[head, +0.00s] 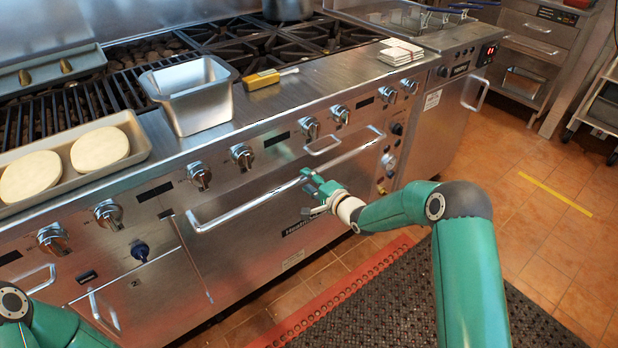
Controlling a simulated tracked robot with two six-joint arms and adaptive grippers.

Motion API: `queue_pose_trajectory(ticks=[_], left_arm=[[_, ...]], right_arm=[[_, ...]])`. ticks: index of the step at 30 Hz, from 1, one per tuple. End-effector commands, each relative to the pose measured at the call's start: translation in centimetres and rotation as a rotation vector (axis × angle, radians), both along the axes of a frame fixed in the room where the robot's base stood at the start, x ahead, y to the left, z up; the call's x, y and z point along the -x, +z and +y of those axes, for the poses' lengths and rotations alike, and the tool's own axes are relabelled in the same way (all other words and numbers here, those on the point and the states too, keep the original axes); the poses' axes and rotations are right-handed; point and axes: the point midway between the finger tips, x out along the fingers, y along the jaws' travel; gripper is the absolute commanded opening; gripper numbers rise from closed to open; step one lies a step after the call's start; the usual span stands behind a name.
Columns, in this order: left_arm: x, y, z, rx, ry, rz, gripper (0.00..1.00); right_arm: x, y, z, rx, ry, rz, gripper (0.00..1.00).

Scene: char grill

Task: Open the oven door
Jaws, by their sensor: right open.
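The oven door (255,235) is a steel panel in the front of the range, and it looks shut. Its long bar handle (245,208) runs along the top of the door, below the row of knobs. My right gripper (311,184) is open at the middle of this handle, with its fingertips overlapping the bar in the picture. I cannot tell whether the bar lies between the fingers or whether they touch it. Part of the handle is hidden behind the gripper. My left arm shows at the bottom left corner, but its gripper is out of the picture.
Knobs (242,156) line the range front above the handle. A steel pan (190,115), a tray (138,150) with two round pale pieces, and a yellow-handled brush (262,79) sit on top. A dark rubber mat (390,310) covers the floor in front. Tiled floor (530,240) is open at right.

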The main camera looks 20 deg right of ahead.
Motion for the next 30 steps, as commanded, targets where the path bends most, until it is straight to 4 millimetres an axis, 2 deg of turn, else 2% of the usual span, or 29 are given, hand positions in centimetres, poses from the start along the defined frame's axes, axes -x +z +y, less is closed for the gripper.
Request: queue_pose_trajectory(ticks=[6, 18, 27, 30], left_arm=[[0.0, -0.2, 0.0, 0.000, 0.000, 0.000, 0.40], [0.0, -0.2, 0.0, 0.000, 0.000, 0.000, 0.40], [0.0, -0.2, 0.0, 0.000, 0.000, 0.000, 0.40], [0.0, -0.2, 0.0, 0.000, 0.000, 0.000, 0.40]], right_arm=[[-2.2, -0.5, 0.8, 0.000, 0.000, 0.000, 0.47], [-2.7, -0.6, 1.0, 0.000, -0.001, 0.001, 0.47], [-2.7, -0.6, 0.9, 0.000, -0.001, 0.001, 0.00], [-2.7, -0.6, 0.9, 0.000, -0.002, 0.001, 0.00]])
